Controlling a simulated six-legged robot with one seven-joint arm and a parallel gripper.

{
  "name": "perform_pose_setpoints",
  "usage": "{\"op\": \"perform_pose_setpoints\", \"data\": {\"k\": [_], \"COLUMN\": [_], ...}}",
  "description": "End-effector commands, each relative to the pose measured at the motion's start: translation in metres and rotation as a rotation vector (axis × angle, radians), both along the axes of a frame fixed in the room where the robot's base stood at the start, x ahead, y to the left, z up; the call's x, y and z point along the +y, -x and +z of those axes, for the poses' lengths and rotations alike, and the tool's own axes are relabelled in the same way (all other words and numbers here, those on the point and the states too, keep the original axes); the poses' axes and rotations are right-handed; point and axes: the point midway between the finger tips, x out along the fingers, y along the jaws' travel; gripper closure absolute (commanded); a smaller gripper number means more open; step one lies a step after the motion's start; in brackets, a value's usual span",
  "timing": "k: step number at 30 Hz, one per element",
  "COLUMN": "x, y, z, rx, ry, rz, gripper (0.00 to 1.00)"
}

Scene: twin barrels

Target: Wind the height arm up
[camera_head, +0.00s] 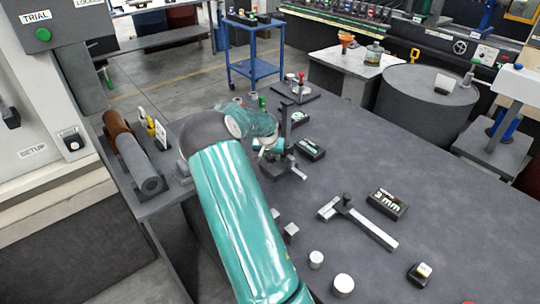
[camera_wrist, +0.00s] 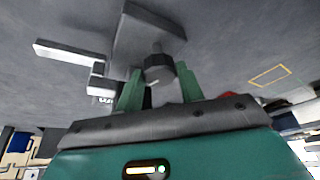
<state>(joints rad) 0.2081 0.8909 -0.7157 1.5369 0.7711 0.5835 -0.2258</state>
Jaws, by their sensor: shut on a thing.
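A height gauge stands on the dark table, with a dark upright post (camera_head: 286,122) and a foot at its base that is partly hidden by my arm. My gripper (camera_head: 268,148) is at the near left side of the post. In the wrist view, a dark round knob (camera_wrist: 158,70) sits between the two green fingers of my gripper (camera_wrist: 159,84), which is shut on it. A grey block (camera_wrist: 148,36) lies behind the knob. A pale bar with a dark clamp piece (camera_wrist: 75,53) reaches out to the left; I cannot tell for sure that it is the height arm.
A black labelled box (camera_head: 310,149) lies right of the gauge. A caliper-like tool (camera_head: 358,221), a "3 mm" box (camera_head: 387,204) and metal cylinders (camera_head: 343,285) lie nearer. Grey and brown rollers (camera_head: 139,163) lie at left. The table's right middle is clear.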

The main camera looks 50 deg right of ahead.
Motion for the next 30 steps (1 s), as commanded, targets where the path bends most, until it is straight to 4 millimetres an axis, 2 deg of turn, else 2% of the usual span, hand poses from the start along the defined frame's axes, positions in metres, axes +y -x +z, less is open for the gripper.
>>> {"op": "perform_pose_setpoints", "data": {"k": [11, 30], "x": [0.0009, 0.0012], "y": [-0.0012, -0.0053], "z": [-0.0001, 0.0004], "rx": [0.002, 0.002], "ry": [0.001, 0.002], "rz": [-0.116, -0.675], "gripper": [0.85, 0.85]}}
